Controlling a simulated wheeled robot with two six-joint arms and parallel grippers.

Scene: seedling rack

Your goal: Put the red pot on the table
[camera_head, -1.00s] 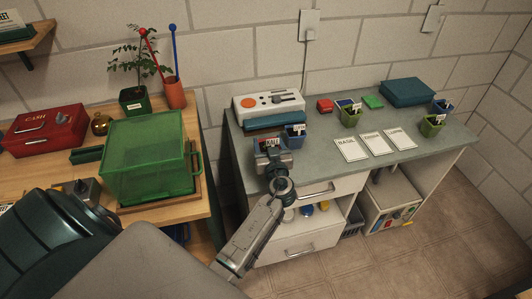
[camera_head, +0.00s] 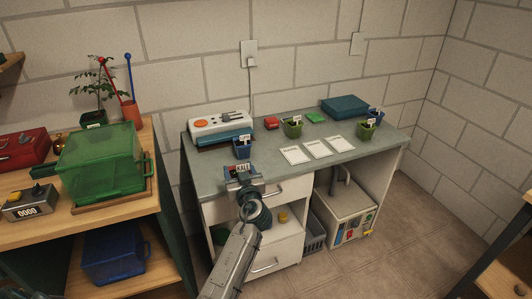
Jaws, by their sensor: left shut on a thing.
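My left gripper (camera_head: 241,182) is shut on a small pot (camera_head: 229,168) at the front left edge of the grey-topped table (camera_head: 210,178). The gripper hides most of the pot; a reddish side and a white label show above the jaws. I cannot tell whether its base touches the tabletop. A blue pot (camera_head: 241,152) with a white label stands just behind it. My right gripper is not in view.
A white device (camera_head: 222,125) stands at the table's back left. White cards (camera_head: 318,149), green pots (camera_head: 292,130) (camera_head: 367,132), another blue pot (camera_head: 376,115) and a teal case (camera_head: 344,105) stand further right. A wooden bench (camera_head: 150,205) with a green crate (camera_head: 100,160) is at left.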

